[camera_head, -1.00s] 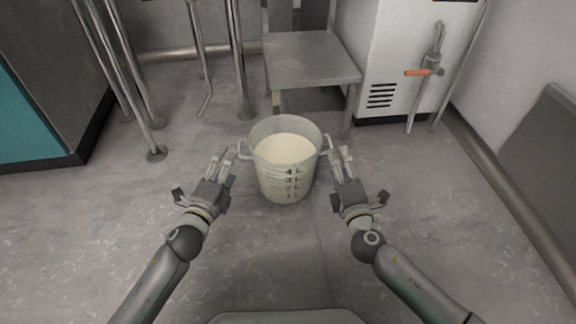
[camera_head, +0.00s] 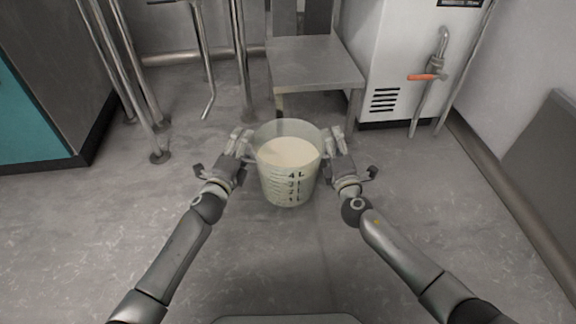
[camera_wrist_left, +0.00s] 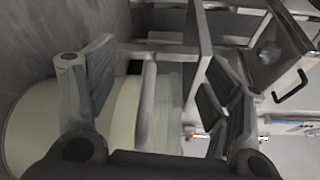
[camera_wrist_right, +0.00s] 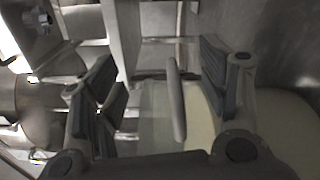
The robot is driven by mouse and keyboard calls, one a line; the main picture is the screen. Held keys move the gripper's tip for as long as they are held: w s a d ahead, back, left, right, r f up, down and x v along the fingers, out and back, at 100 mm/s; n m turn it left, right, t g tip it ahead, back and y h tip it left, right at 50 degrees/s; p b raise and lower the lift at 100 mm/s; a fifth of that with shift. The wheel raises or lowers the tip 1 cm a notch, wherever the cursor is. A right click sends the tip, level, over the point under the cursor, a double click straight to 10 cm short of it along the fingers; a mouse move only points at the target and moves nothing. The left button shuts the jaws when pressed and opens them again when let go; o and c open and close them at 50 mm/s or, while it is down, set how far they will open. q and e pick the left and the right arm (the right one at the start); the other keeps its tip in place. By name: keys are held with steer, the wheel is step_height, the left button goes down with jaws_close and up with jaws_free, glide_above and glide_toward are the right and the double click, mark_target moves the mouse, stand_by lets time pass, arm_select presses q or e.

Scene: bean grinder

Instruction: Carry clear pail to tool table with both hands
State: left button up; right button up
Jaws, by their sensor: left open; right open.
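The clear pail (camera_head: 287,182) stands upright in the middle of the head view, with pale contents and volume marks on its front. My left gripper (camera_head: 240,140) is open at the pail's left side, and my right gripper (camera_head: 334,140) is open at its right side. In the left wrist view the pail's handle (camera_wrist_left: 147,105) lies between the open fingers (camera_wrist_left: 160,85). In the right wrist view the other handle (camera_wrist_right: 176,100) lies between the open fingers (camera_wrist_right: 158,80), closer to the right finger. Whether any finger touches a handle, I cannot tell.
A low metal table (camera_head: 315,66) stands just behind the pail. A white cabinet with a red-handled tap (camera_head: 426,77) is at the back right. Metal legs (camera_head: 135,80) and a teal-sided unit (camera_head: 25,125) are at the left. The floor in front is clear.

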arm_select(q)
steer(key=shift+w+d, duration=0.2)
steer(key=shift+w, duration=0.45)
arm_select(e)
steer(key=shift+w+a, duration=0.1)
steer(key=shift+w, duration=0.55)
